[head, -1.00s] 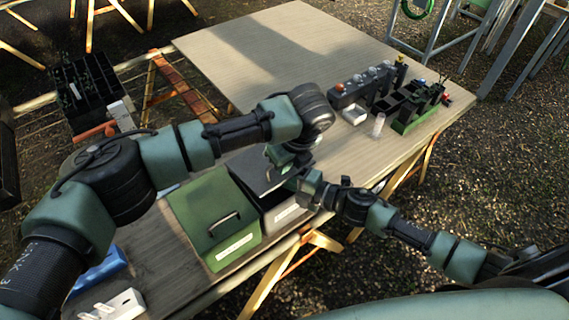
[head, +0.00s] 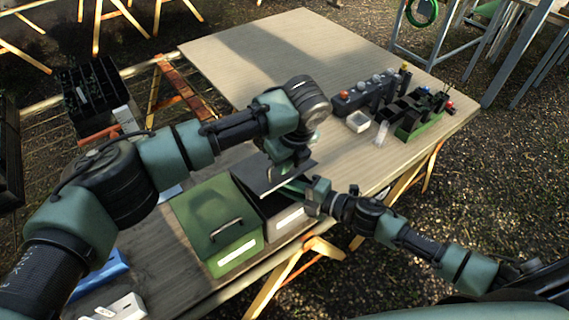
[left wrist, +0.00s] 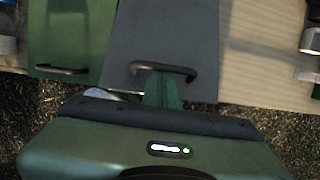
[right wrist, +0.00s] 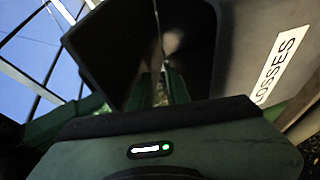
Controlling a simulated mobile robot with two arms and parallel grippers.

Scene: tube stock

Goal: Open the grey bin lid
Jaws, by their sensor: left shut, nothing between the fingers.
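The grey bin (head: 288,218) stands on the table beside the green bin, its white label facing front. Its dark grey lid (head: 262,178) is tilted, with the front edge raised above the bin and a dark gap below. The lid fills the middle of the left wrist view (left wrist: 165,35), with a black bar handle (left wrist: 140,66). My left gripper (left wrist: 162,88) is shut and empty, its fingertips at that handle. My right gripper (right wrist: 164,88) is at the bin's front, its fingers slightly apart, between the lid's dark panel (right wrist: 112,50) and the labelled wall (right wrist: 250,45). Contact with the lid is unclear.
The green bin (head: 212,215) with its lid down stands directly left. The table's far middle is clear.

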